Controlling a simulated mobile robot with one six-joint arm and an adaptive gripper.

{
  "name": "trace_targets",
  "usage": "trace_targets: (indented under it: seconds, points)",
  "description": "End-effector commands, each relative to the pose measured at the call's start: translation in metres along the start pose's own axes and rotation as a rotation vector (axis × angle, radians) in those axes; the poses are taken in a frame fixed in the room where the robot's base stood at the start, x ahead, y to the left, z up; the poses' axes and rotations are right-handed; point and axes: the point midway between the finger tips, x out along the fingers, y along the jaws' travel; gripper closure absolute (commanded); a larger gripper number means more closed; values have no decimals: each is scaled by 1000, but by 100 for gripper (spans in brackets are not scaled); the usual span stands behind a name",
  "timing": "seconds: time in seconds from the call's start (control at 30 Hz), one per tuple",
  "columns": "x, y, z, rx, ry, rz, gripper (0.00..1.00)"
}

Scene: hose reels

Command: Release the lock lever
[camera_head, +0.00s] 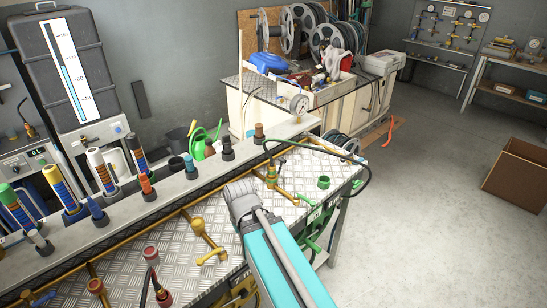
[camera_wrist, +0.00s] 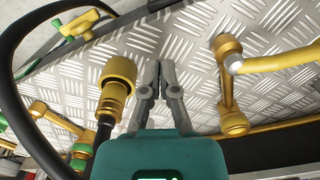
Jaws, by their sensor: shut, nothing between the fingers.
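My gripper (camera_wrist: 158,68) is shut and empty, with its fingertips together over the metal tread plate. I cannot tell for sure which part is the lock lever. To the right of the fingers in the wrist view is a brass fitting (camera_wrist: 228,85) with a yellow bar (camera_wrist: 275,60) that has a silver end. At the upper left is a yellow lever (camera_wrist: 82,22) on a green fitting. A yellow coupling (camera_wrist: 118,76) on a black hose stands just left of the fingers, apart from them. In the head view my arm hides the fingertips.
The tread-plate bench (camera_head: 130,265) carries brass pipes and a brass valve (camera_head: 204,240) left of my arm. A row of upright nozzles stands on a grey rail (camera_head: 175,190) behind. A black hose (camera_head: 368,165) arches over the right end. Open floor (camera_head: 440,220) lies to the right.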

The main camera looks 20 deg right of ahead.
Motion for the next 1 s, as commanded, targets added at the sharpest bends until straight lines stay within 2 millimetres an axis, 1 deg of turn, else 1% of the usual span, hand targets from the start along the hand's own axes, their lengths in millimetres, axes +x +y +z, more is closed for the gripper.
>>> trace_targets:
  seconds: [0.3, 0.47, 1.0]
  points:
    - [0, 0, 0, 0, 0, 0, 100]
    - [-7, 0, -2, 1, 4, 1, 100]
    - [-61, 2, -21, 16, 46, 7, 100]
